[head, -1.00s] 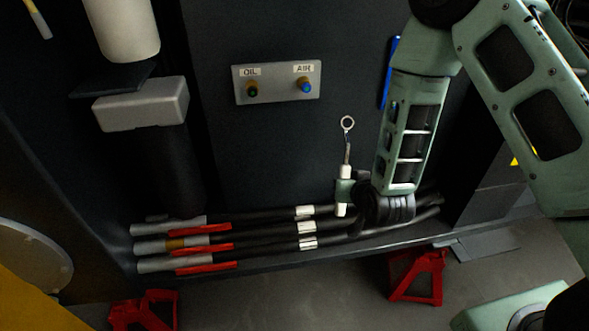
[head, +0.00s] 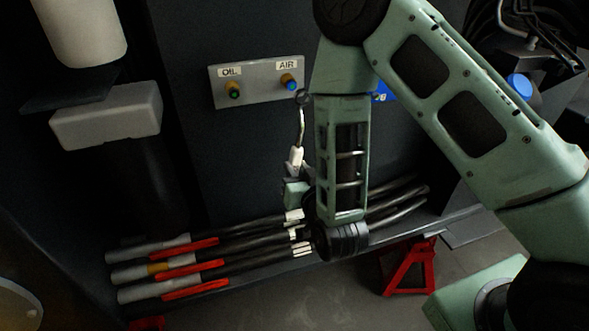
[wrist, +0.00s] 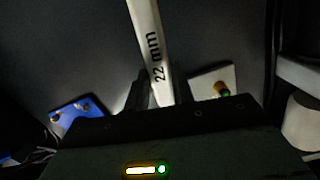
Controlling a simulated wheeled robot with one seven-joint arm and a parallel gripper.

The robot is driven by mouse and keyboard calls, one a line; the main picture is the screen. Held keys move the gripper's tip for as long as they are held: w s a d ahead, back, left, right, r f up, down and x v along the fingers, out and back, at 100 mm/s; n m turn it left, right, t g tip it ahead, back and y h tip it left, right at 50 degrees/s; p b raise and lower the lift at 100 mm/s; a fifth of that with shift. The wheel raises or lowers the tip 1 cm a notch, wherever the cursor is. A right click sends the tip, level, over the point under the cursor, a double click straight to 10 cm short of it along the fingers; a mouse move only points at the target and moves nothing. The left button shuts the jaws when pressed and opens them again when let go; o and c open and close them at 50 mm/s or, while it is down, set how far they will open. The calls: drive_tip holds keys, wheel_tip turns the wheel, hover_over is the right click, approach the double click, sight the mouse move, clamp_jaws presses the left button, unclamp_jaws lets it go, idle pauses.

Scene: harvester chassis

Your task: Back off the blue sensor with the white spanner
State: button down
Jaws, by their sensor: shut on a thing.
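The blue sensor (head: 291,84) sits under the AIR label on the right of the grey panel (head: 260,91). My gripper (head: 295,175) is shut on the white spanner (head: 296,157), holding it upright below the panel. The spanner's ring end (head: 302,97) is just below and right of the blue sensor; I cannot tell whether they touch. In the wrist view the spanner (wrist: 148,45) reads "22 mm" and runs up out of frame; its ring end is out of view. The green sensor (head: 234,90) sits under the OIL label, and the blue sensor is not visible in the wrist view.
Several hoses with red and white sleeves (head: 190,265) run along the chassis below my gripper. A blue sign (head: 383,93) is partly behind my arm. A grey block (head: 106,116) and white cylinder (head: 80,30) stand left. A red stand (head: 410,267) is on the floor.

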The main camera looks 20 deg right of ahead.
drive_tip(key=shift+f+b, duration=0.2)
drive_tip(key=shift+b, duration=0.15)
drive_tip(key=shift+w+r, duration=0.1)
drive_tip(key=shift+w, duration=2.35)
drive_tip(key=shift+w, duration=0.95)
drive_tip(key=d+n, duration=0.2)
drive_tip(key=d, duration=0.1)
drive_tip(key=shift+d, duration=0.25)
